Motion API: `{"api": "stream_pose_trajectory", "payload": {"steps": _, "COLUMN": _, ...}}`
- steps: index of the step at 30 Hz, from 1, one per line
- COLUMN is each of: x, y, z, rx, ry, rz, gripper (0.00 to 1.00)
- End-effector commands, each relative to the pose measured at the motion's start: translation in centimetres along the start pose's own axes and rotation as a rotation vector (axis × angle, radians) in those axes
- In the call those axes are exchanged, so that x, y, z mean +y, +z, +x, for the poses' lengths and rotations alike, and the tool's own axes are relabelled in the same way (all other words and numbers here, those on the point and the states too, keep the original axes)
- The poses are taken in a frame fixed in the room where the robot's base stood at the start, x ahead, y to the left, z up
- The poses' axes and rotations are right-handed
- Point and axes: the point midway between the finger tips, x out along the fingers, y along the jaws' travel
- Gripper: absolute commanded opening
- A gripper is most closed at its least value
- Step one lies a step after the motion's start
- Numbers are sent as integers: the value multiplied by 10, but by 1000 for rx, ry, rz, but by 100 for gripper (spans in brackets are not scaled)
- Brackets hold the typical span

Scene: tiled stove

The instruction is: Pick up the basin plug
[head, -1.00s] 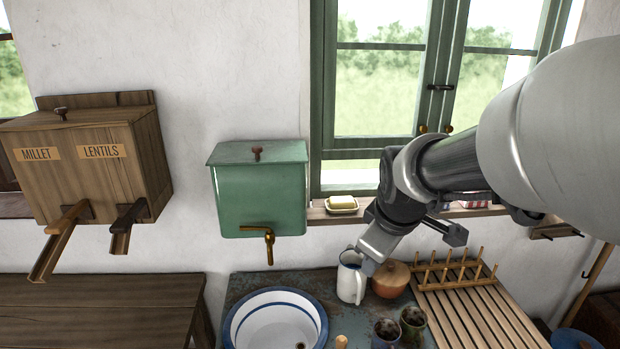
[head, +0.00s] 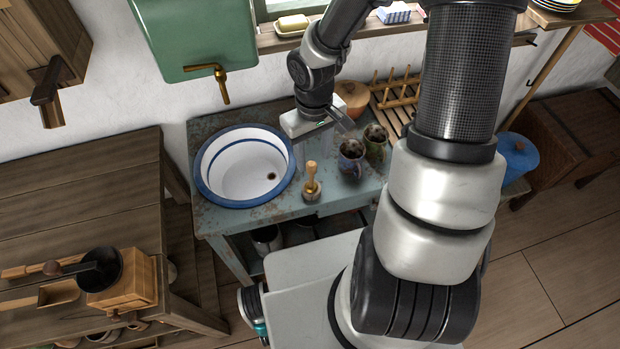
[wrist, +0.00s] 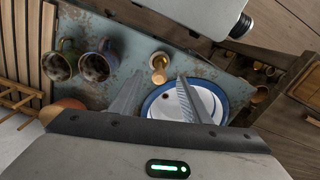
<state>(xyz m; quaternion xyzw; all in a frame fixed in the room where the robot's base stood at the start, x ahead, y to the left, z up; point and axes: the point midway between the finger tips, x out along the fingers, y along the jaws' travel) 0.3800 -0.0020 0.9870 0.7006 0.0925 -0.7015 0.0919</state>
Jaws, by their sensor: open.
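The basin plug (head: 312,183), a wooden peg-like handle on a round brass-coloured base, stands upright on the worn blue-grey washstand just right of the basin. It also shows in the wrist view (wrist: 159,66), beyond the gap between the fingers. The basin (head: 243,170) is white with a blue rim and a dark drain hole; in the wrist view (wrist: 236,98) it is partly hidden by a finger. My gripper (head: 314,158) is open and empty, above and behind the plug in the head view. Its fingers (wrist: 158,78) point toward the washstand and do not touch the plug.
Two mugs (head: 351,158) (head: 375,142) stand close right of the plug. A lidded clay pot (head: 351,97) and a wooden drying rack (head: 398,90) are behind them. A brass tap (head: 221,84) hangs above the basin. The washstand front near the plug is clear.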

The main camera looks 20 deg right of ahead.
Motion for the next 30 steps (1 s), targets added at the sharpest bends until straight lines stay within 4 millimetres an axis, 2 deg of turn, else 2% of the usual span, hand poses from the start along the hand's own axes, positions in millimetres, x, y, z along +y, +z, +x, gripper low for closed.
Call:
{"api": "stream_pose_trajectory", "payload": {"steps": 1, "x": -1, "y": 1, "z": 15, "rx": -4, "ry": -2, "rz": -3, "gripper": 43}}
{"api": "stream_pose_trajectory", "payload": {"steps": 4, "x": -1, "y": 0, "z": 32, "rx": -2, "ry": -1, "rz": -3, "gripper": 43}}
{"api": "stream_pose_trajectory", "payload": {"steps": 13, "x": 0, "y": -2, "z": 55, "rx": 0, "ry": 0, "rz": -2, "gripper": 43}}
{"api": "stream_pose_trajectory", "payload": {"steps": 21, "x": 0, "y": -7, "z": 94, "rx": -1, "ry": 0, "rz": -2, "gripper": 43}}
{"api": "stream_pose_trajectory", "payload": {"steps": 24, "x": 0, "y": -7, "z": 100, "rx": 0, "ry": 0, "rz": -2, "gripper": 43}}
{"api": "stream_pose_trajectory", "payload": {"steps": 30, "x": 1, "y": -7, "z": 100, "rx": 2, "ry": 1, "rz": 0, "gripper": 43}}
